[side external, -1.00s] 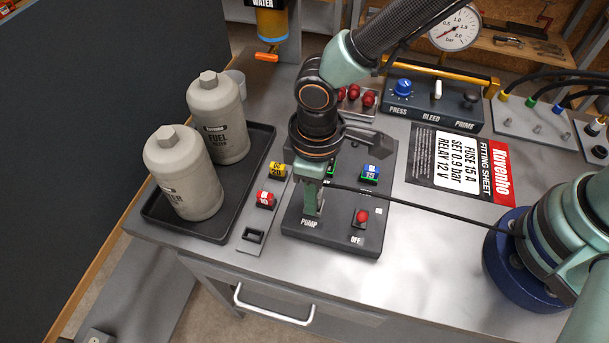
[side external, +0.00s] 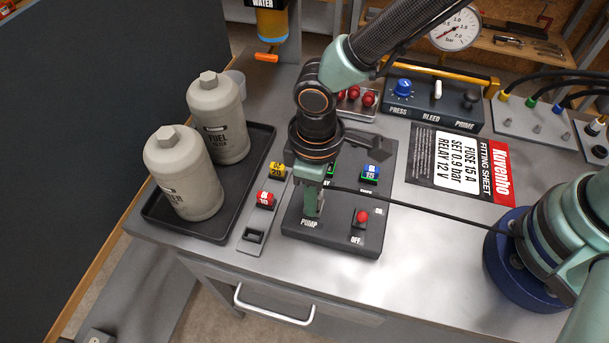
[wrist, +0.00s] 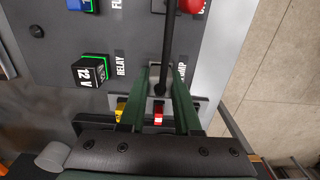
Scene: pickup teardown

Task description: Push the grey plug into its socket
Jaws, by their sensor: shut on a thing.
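My gripper (side external: 313,210) points down over the PUMP position at the front left of the dark control panel (side external: 345,240). It is shut on the grey plug, from which a black cable (side external: 420,206) runs right towards my base. In the wrist view, the green fingers (wrist: 163,95) close around the plug (wrist: 159,88), and the cable rises from between them. The fingers hide most of the plug and the PUMP socket. I cannot tell how deep the plug sits.
Yellow (side external: 277,170) and red (side external: 265,199) fuses sit in the strip at left. The bench front is clear.

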